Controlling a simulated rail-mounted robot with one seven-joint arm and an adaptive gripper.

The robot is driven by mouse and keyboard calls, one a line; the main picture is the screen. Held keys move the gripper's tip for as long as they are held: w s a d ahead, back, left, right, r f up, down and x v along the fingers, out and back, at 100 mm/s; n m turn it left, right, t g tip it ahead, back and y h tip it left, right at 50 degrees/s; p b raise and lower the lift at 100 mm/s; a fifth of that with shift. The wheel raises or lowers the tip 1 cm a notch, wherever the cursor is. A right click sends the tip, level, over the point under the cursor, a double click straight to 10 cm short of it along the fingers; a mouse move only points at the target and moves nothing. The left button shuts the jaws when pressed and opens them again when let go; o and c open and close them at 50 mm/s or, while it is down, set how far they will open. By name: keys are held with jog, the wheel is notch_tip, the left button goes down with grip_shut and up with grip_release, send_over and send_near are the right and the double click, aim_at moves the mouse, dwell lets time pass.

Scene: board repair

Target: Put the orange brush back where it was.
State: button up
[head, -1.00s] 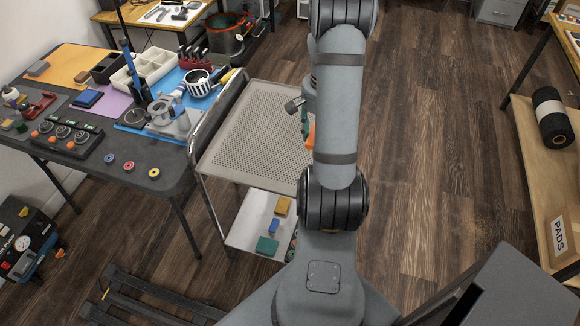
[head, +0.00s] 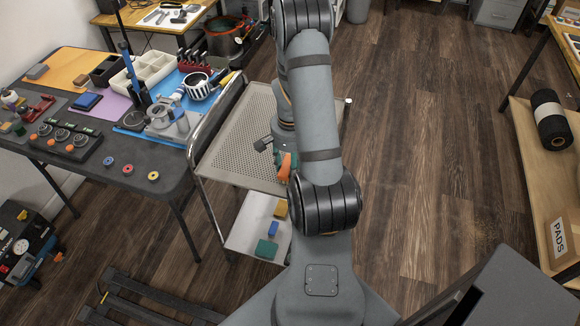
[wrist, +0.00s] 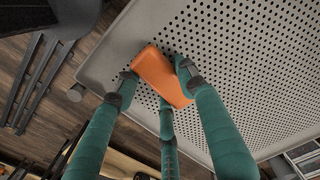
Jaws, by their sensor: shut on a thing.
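The orange brush (wrist: 160,72) shows as an orange block between the dark fingertips of my gripper (wrist: 158,82) in the wrist view. My gripper has green fingers and is shut on the brush. Below it is the perforated top shelf of a grey cart (wrist: 250,60); I cannot tell whether the brush touches it. In the head view, the brush (head: 285,166) is partly hidden by my arm, over the right near part of the cart's top shelf (head: 235,150). No bristles can be made out.
The cart's lower shelf (head: 246,228) holds yellow, blue and green blocks. Left of the cart, a dark workbench (head: 120,200) carries trays, a striped mug (head: 196,86), tools and small coloured rings. Much of the visible perforated top is bare. A wooden shelf (head: 540,205) stands far right.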

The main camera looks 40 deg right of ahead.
jog(key=shift+f, duration=0.15)
jog(key=o, duration=1.1)
notch_tip(320, 180, up, 12)
jog(key=p, duration=0.1)
jog(key=shift+r, duration=0.2)
